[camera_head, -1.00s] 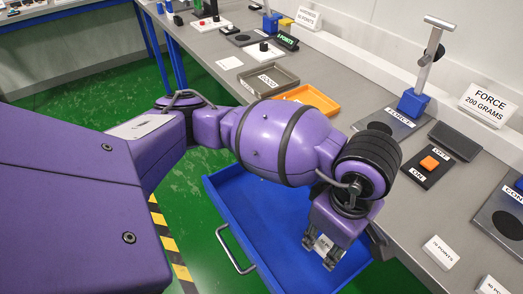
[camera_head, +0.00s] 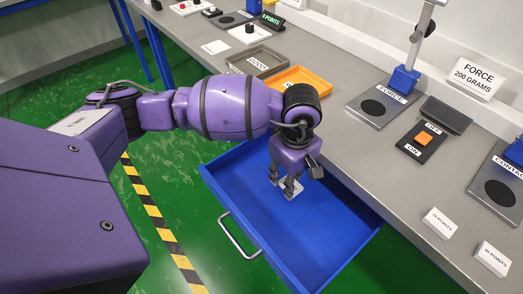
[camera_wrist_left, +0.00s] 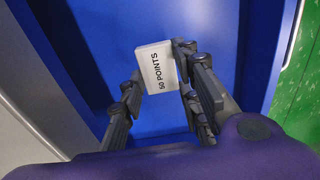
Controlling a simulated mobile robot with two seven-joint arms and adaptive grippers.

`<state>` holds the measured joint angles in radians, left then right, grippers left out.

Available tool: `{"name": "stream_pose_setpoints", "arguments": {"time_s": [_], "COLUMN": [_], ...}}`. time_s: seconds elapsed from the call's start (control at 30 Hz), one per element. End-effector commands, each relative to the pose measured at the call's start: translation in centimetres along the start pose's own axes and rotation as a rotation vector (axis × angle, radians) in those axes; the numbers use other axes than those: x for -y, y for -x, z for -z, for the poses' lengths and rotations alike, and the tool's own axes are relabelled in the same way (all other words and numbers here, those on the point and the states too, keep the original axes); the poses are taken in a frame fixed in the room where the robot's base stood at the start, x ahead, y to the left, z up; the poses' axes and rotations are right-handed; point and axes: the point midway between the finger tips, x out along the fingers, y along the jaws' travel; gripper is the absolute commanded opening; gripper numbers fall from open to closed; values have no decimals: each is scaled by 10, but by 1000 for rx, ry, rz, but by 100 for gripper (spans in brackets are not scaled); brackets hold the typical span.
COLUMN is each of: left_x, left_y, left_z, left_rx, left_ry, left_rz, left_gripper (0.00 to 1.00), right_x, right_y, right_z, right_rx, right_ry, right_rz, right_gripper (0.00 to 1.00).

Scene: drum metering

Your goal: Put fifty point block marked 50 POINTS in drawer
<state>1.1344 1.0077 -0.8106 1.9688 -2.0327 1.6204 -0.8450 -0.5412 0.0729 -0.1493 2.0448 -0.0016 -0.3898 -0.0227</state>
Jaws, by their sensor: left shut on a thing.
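The white block marked 50 POINTS (camera_wrist_left: 157,67) is held between the fingertips of my left gripper (camera_wrist_left: 155,75) in the left wrist view. In the head view the left gripper (camera_head: 286,186) points down over the open blue drawer (camera_head: 325,215), and the block (camera_head: 292,190) shows at its fingertips. The block is within the drawer's outline; I cannot tell if it touches the drawer floor. The drawer is pulled out from under the grey bench and looks otherwise empty. My right gripper is not in view.
The grey bench (camera_head: 335,140) runs along the drawer's back side. It carries an orange tray (camera_head: 300,84), a grey tray (camera_head: 258,62), a force stand (camera_head: 402,82), an orange switch (camera_head: 424,138) and white point blocks (camera_head: 440,222). The drawer's handle (camera_head: 238,236) sticks out over the green floor.

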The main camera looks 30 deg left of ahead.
Motion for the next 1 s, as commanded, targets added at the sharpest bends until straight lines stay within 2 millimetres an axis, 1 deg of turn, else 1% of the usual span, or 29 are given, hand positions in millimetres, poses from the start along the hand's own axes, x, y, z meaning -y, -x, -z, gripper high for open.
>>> {"name": "stream_pose_setpoints", "arguments": {"time_s": [0.03, 0.1, 0.33, 0.4, 0.5, 0.6, 0.8, 0.97, 1.0], "left_x": [-5, -8, -13, -15, -14, -15, -15, -15, -15], "left_y": [-6, -14, -25, -32, -50, -59, -59, -64, -64], "left_z": [6, 11, 20, 25, 23, 23, 23, 23, 23], "left_rx": [-1, -1, 0, -2, 1, 0, -1, -1, -1], "left_ry": [2, 1, -1, 1, 0, -1, -2, -2, -2], "left_rz": [-3, -4, -7, -5, -4, -6, -7, -6, -6], "left_gripper": [11, 11, 11, 11, 11, 11, 11, 11, 33], "right_x": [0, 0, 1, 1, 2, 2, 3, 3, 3], "right_y": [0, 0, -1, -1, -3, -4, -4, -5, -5], "right_z": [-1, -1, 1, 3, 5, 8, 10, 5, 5], "right_rx": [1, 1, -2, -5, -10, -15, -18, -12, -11], "right_ry": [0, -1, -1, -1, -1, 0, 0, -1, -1], "right_rz": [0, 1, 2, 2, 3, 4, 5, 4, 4], "right_gripper": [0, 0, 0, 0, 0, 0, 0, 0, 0]}}
